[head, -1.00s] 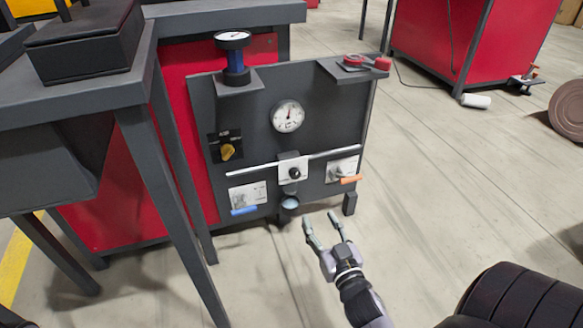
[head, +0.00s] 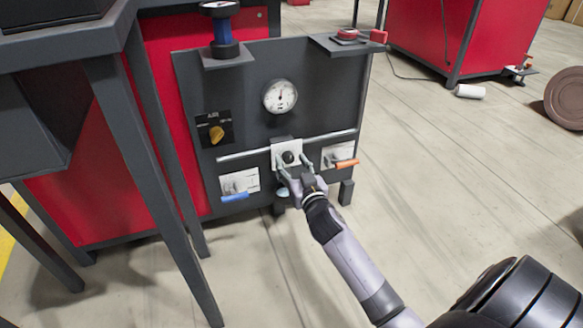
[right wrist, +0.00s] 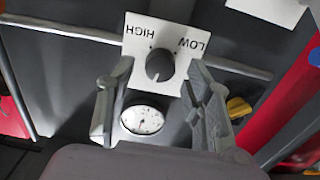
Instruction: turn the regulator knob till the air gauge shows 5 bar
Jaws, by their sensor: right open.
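The regulator knob (head: 288,157) is small, dark and round, on a white plate in the lower middle of the grey panel. In the right wrist view the knob (right wrist: 159,66) sits between HIGH and LOW lettering, which appears upside down. The round white air gauge (head: 280,96) is above the knob in the head view. It also shows in the right wrist view (right wrist: 143,119); its numbers are too small to read. My right gripper (head: 292,166) is open, with its fingers (right wrist: 160,73) on either side of the knob; contact cannot be told. My left gripper is out of view.
A yellow selector knob (head: 216,133) is left of the gauge. Blue (head: 235,197) and orange (head: 346,163) handles flank the regulator. A red button (head: 347,35) is on the top right shelf. A dark table leg (head: 150,180) stands at left.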

